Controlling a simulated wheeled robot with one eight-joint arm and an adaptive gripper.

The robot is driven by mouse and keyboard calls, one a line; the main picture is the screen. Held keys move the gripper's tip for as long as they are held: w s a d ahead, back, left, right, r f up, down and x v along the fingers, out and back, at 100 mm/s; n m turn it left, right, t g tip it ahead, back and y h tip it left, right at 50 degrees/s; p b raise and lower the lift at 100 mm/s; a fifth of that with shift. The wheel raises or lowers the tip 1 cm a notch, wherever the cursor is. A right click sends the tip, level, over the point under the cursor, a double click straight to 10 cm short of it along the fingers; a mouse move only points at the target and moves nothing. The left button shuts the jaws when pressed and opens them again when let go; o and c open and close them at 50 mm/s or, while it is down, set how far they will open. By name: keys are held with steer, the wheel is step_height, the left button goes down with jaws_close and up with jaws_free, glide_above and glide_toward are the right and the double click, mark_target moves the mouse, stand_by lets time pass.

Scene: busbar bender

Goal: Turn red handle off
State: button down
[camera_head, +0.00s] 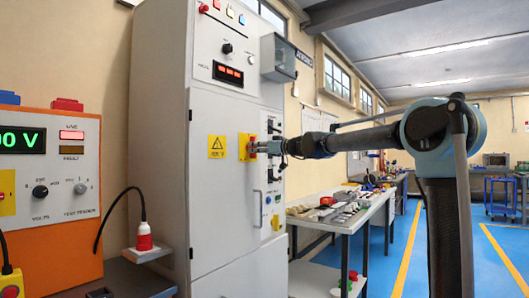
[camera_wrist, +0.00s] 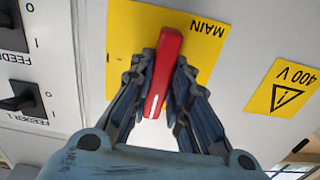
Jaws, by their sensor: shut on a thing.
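The red handle (camera_wrist: 163,72) sits on a yellow plate marked MAIN (camera_wrist: 205,56) and shows large in the wrist view, slightly tilted from upright in that picture. My gripper (camera_wrist: 162,82) has its two dark fingers on either side of the handle, shut on it. In the head view my gripper (camera_head: 262,147) reaches from the right to the yellow plate (camera_head: 246,147) on the front of the grey cabinet (camera_head: 219,190). The handle is mostly hidden there by the fingers.
A yellow 400 V warning label (camera_wrist: 284,88) is beside the plate. Black feeder switches (camera_wrist: 20,100) are on the panel at the left of the wrist view. In the head view, an orange test unit (camera_head: 60,200) stands left and a cluttered table (camera_head: 345,215) stands right of the cabinet.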

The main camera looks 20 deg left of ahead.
steer(key=shift+w+d, duration=0.1)
steer(key=shift+w, duration=0.2)
steer(key=c, duration=1.5)
jaws_free()
steer(key=shift+w+d, duration=0.1)
steer(key=shift+w, duration=0.05)
steer(key=shift+s, duration=0.2)
steer(key=v, duration=1.2)
steer(key=shift+f, duration=0.1)
steer(key=shift+f, duration=0.1)
steer(key=s+d+f+m+g+h, duration=0.1)
steer(key=s+d+f+m+h, duration=0.3)
steer(key=s+d+f, duration=0.7)
steer(key=s+d+f+m+g+h, duration=0.1)
steer(key=s+d+f+m+h, duration=0.4)
steer(key=s+d+f, duration=0.7)
steer(key=s+d+f+m+g+h, duration=0.1)
steer(key=s+d+f+m+h, duration=0.4)
steer(key=d+f, duration=1.7)
steer(key=shift+s+d+f+g+h, duration=0.15)
steer(key=shift+s+f+h, duration=0.65)
steer(key=shift+s+f, duration=1.15)
steer(key=shift+s+d+f+g+h, duration=0.15)
steer(key=shift+s+f+h, duration=0.65)
steer(key=shift+s+f, duration=1.1)
